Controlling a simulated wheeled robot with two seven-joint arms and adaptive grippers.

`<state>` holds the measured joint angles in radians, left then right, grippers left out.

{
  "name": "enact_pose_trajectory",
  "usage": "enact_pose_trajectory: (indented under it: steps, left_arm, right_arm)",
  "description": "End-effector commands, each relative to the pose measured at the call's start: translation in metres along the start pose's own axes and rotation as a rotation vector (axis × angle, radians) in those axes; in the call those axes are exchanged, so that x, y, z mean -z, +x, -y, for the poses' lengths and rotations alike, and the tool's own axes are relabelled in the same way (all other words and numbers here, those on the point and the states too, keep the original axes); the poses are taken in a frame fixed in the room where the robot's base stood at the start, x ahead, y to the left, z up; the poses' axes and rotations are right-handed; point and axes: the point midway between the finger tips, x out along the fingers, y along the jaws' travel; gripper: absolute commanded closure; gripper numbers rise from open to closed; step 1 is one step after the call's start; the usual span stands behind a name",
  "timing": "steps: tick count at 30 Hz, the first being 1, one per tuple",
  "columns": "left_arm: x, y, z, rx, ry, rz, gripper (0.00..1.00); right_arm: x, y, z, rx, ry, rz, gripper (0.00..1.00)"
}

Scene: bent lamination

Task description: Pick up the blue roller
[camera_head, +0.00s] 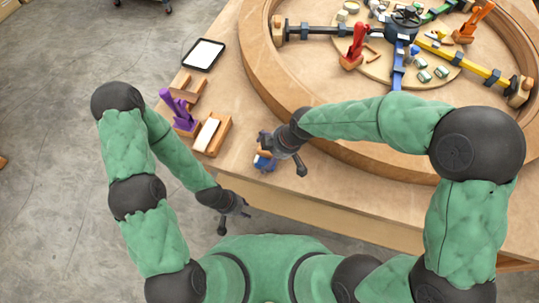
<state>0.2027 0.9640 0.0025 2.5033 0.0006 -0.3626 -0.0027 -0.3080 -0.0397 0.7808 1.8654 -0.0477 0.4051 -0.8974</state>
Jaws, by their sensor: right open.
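A small blue and tan object (263,163), which looks like the blue roller, sits near the front edge of the wooden table. My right gripper (282,156) is open just above and beside it, with one finger to its right and the other near its upper side. The gripper partly covers the object, and I cannot tell whether they touch. My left gripper (236,214) hangs lower, in front of the table edge and apart from the object. It looks empty, but its jaw opening is too small to make out.
A white roller or block in a wooden holder (211,134), a purple tool (180,112) and a black-framed tablet (204,54) lie to the left. A large curved wooden form (262,62) with red, blue and yellow clamps fills the table's far right.

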Motion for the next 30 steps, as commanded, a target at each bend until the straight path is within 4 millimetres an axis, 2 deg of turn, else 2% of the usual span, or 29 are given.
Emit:
enact_pose_trajectory:
  steps: [2,3,9,12,23,30]
  left_arm:
    - [0.0,-0.001,0.0,0.0,0.0,0.0,0.6]
    - [0.0,-0.001,0.0,0.0,0.0,0.0,0.6]
    - [0.0,-0.001,0.0,0.0,0.0,0.0,0.6]
    - [0.0,-0.001,0.0,0.0,0.0,0.0,0.6]
    - [0.0,-0.004,-0.001,0.0,0.0,0.0,0.6]
    - [-0.001,-0.02,-0.007,0.0,0.0,0.0,0.6]
  right_arm:
    - [0.0,-0.001,0.0,0.0,0.0,0.0,0.0]
    - [0.0,-0.001,0.0,0.0,0.0,0.0,0.06]
    - [0.0,-0.001,0.0,0.0,0.0,0.0,0.62]
    - [0.0,-0.001,0.0,-0.001,0.0,-0.001,0.87]
    - [0.002,-0.006,0.0,0.0,-0.001,0.0,0.87]
    - [0.015,-0.035,-0.001,-0.003,-0.002,-0.002,0.88]
